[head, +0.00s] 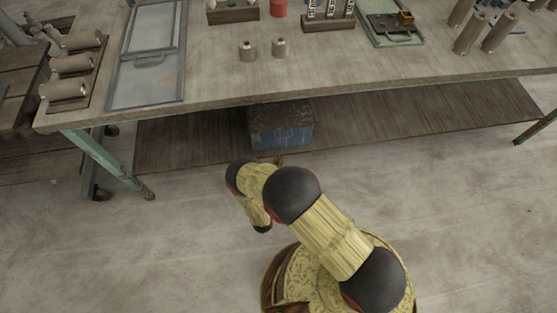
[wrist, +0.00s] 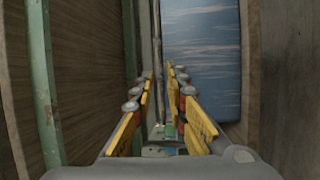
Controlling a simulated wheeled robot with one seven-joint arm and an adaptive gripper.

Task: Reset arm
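My arm is folded in front of the workbench in the head view, over the floor near the lower shelf. My gripper (wrist: 161,76) shows in the wrist view with its two yellow-sided fingers apart and a clear gap between them. Nothing is held between the fingers. In the head view the gripper is mostly hidden behind my arm, so its exact place there is hard to tell. A blue box (head: 281,133) sits on the lower shelf just beyond my arm. Its blue side also shows in the wrist view (wrist: 201,50), beyond and right of the fingertips.
The workbench (head: 330,75) has a green frame and leg (head: 105,162). A rack of rolls (head: 66,90) stands at left. The floor (head: 470,200) at right is clear.

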